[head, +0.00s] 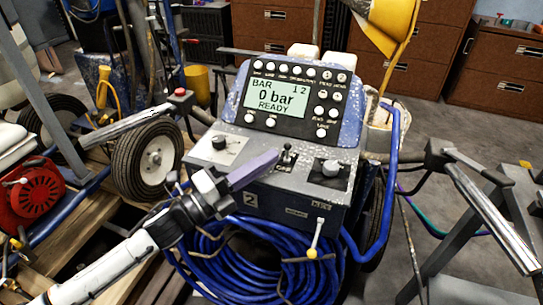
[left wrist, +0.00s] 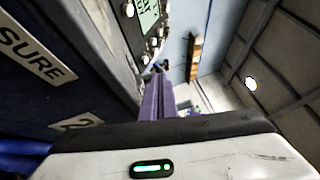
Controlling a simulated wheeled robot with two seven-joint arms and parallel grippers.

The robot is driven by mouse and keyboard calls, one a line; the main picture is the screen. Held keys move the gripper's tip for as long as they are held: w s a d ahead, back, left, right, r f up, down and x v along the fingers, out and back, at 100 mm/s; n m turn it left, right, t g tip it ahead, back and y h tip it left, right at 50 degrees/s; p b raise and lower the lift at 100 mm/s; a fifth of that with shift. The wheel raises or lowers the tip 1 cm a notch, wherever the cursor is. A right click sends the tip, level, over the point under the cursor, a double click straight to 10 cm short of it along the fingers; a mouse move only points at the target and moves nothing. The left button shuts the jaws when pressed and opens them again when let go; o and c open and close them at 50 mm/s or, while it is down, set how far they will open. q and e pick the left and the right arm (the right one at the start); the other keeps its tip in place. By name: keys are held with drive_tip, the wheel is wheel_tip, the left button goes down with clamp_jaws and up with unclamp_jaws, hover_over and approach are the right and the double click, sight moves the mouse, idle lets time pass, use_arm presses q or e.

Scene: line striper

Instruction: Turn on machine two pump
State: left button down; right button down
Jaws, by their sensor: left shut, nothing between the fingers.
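The line striper's grey control box (head: 296,192) is in the middle of the head view, with a "2" label on its front. A small black toggle lever (head: 287,152) stands on its top, between two round knobs (head: 219,142) (head: 330,168). The display (head: 276,96) above reads "BAR", "1 2", "0 bar", "READY". My left gripper (head: 275,157) is shut and empty; its purple fingertips are close beside the lever. I cannot tell whether they touch. In the left wrist view the purple fingers (left wrist: 158,98) point along the panel toward the lever. My right gripper is not in view.
Coiled blue hose (head: 240,265) hangs below the box. Silver handlebars (head: 130,127) (head: 490,215) stick out on both sides. A red button (head: 180,92) sits at the left handle. A wheel (head: 148,158) and red engine (head: 38,193) are at left. Brown cabinets (head: 490,75) stand behind.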

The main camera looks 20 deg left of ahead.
use_arm(q)
drive_tip(key=shift+x, duration=1)
